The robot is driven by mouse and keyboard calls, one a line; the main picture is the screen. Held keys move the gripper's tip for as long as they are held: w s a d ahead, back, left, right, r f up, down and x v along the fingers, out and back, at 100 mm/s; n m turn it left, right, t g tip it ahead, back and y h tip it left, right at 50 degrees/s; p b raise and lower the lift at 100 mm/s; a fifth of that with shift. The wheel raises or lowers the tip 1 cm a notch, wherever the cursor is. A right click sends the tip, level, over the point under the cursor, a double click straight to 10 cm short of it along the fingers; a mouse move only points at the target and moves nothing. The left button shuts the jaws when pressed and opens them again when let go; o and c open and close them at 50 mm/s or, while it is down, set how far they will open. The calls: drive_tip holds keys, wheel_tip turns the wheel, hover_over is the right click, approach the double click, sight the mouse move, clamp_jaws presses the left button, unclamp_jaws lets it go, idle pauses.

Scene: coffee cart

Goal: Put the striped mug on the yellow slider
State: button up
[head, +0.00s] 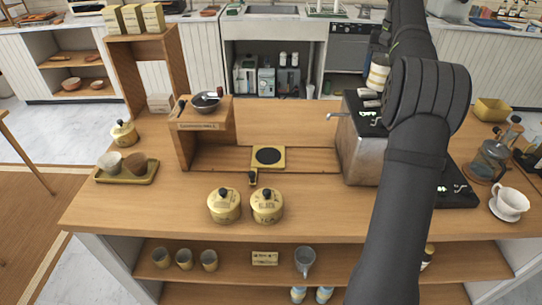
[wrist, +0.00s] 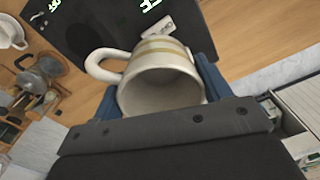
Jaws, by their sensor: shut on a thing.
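The striped mug (wrist: 152,72) is cream with tan bands and fills the middle of the wrist view, its handle to the left. My gripper (wrist: 160,85) is shut on it, with a blue finger on each side. In the head view the mug (head: 378,74) shows at the upper right, held above the black-topped steel machine and partly hidden by my arm. The yellow slider (head: 283,150) is a square yellow plate with a black disc, on the wooden counter left of the machine. Nothing stands on it.
The steel machine (head: 364,151) stands between my arm and the slider. Two yellow lidded pots (head: 224,207) (head: 267,206) stand in front of the slider, and a wooden stand (head: 206,135) is to its left. A white cup (head: 511,200) and a glass press (head: 489,160) are at the right.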

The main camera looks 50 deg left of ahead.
drive_tip(key=s+a+r+n, duration=0.15)
drive_tip(key=s+a, duration=0.35)
drive_tip(key=a, duration=0.6)
drive_tip(key=s+f+n, duration=0.6)
drive_tip(key=s+f, duration=0.5)
drive_tip(key=s, duration=0.2)
drive_tip(key=n, duration=0.4)
hover_over(269, 156)
wheel_tip(269, 156, down, 11)
drive_tip(key=shift+r, duration=0.1)
drive_tip(key=shift+f, duration=2.05)
drive_tip(key=shift+f, duration=0.1)
